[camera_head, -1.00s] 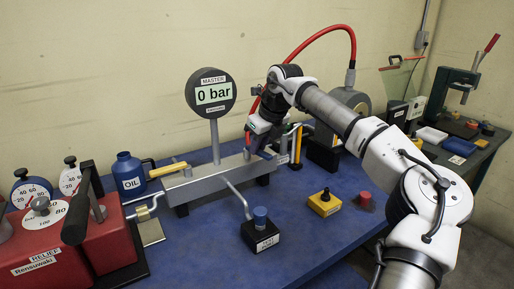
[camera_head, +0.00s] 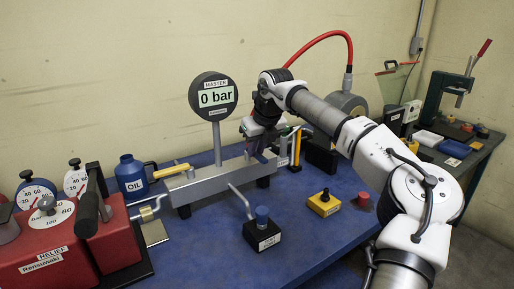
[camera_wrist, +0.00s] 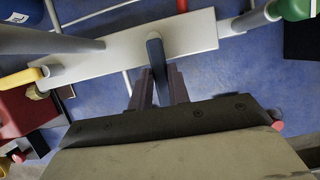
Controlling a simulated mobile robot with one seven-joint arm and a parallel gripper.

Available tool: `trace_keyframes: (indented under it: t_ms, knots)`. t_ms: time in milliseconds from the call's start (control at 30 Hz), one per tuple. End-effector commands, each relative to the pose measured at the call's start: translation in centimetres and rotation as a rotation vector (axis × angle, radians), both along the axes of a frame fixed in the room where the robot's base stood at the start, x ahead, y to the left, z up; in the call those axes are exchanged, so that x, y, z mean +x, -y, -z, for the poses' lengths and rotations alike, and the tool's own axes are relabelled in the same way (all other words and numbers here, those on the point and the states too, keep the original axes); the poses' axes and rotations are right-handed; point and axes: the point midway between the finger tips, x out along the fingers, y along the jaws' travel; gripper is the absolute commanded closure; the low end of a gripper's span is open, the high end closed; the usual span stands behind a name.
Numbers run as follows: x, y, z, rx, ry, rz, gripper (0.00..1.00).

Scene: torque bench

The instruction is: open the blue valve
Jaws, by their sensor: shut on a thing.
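The blue valve's handle is a dark blue upright bar (camera_wrist: 155,52) on the grey metal manifold block (camera_wrist: 110,58), seen from above in the wrist view. My gripper (camera_wrist: 158,80) has one finger on each side of this handle and is shut on it. In the head view my gripper (camera_head: 257,148) is low at the right part of the manifold (camera_head: 205,184) and largely hides the handle. The round master gauge (camera_head: 213,96) above the manifold reads 0 bar.
A yellow lever (camera_head: 171,170) is at the manifold's left end. A blue oil can (camera_head: 131,177) and red pump unit (camera_head: 50,240) stand left. A black box with a blue knob (camera_head: 262,235) and a yellow box (camera_head: 324,203) sit in front. A red hose (camera_head: 325,38) arches behind.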

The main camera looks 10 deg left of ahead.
Motion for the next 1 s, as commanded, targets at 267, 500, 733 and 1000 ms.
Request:
trace_keyframes:
  t_ms: [267,500,733,1000]
  knots:
    - [0.0,0.0,0.0,0.000,-0.001,0.001,0.60]
    - [0.0,0.1,-0.2,0.000,0.000,0.001,0.60]
    - [-0.9,1.0,-3.1,0.001,0.004,0.003,0.60]
    - [-2.6,2.6,-8.9,0.001,0.002,0.003,0.60]
